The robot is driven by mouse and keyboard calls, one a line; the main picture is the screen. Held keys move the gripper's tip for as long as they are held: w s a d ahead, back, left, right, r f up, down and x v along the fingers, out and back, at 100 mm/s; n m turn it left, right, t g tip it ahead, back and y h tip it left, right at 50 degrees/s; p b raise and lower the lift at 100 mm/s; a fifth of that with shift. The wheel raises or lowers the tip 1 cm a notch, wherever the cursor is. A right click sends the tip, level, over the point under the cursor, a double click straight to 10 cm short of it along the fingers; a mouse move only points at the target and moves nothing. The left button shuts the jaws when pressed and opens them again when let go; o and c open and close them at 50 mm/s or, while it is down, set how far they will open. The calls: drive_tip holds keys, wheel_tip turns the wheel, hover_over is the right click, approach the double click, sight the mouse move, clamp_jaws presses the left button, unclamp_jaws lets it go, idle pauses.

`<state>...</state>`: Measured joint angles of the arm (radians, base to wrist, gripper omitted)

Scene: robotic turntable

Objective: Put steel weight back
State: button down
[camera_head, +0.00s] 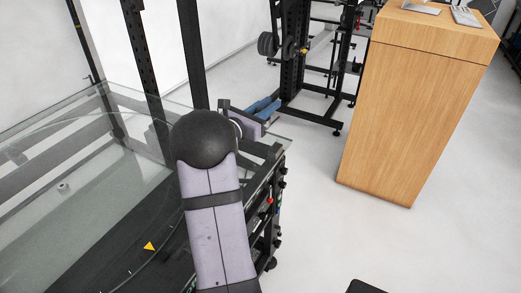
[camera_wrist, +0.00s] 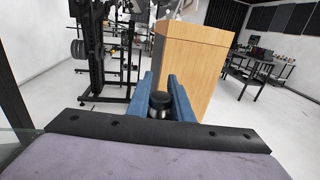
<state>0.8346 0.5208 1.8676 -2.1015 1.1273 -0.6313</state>
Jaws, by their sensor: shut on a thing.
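The steel weight (camera_wrist: 159,104) is a small cylinder with a dark top and a shiny side, seen between the blue fingers in the wrist view. My gripper (camera_wrist: 161,88) is shut on it, one finger on each side. In the head view, the blue fingers of my gripper (camera_head: 265,105) point away to the right, past the black end of my arm. The weight cannot be made out there.
A wooden cabinet (camera_head: 400,120) stands ahead to the right, with metal items on top. A black rack with weight plates (camera_head: 268,45) stands behind the gripper. A glass-topped table (camera_head: 75,150) is at left. White floor (camera_head: 315,215) is clear between table and cabinet.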

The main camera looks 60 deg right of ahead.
drive_tip(key=shift+f, duration=4.9)
drive_tip(key=shift+f, duration=0.2)
drive_tip(key=c, duration=1.6)
unclamp_jaws()
drive_tip(key=shift+r, duration=0.15)
drive_tip(key=a, duration=0.4)
drive_tip(key=w+a, duration=0.1)
drive_tip(key=a, duration=0.3)
drive_tip(key=w+a+b, duration=0.1)
drive_tip(key=a, duration=0.3)
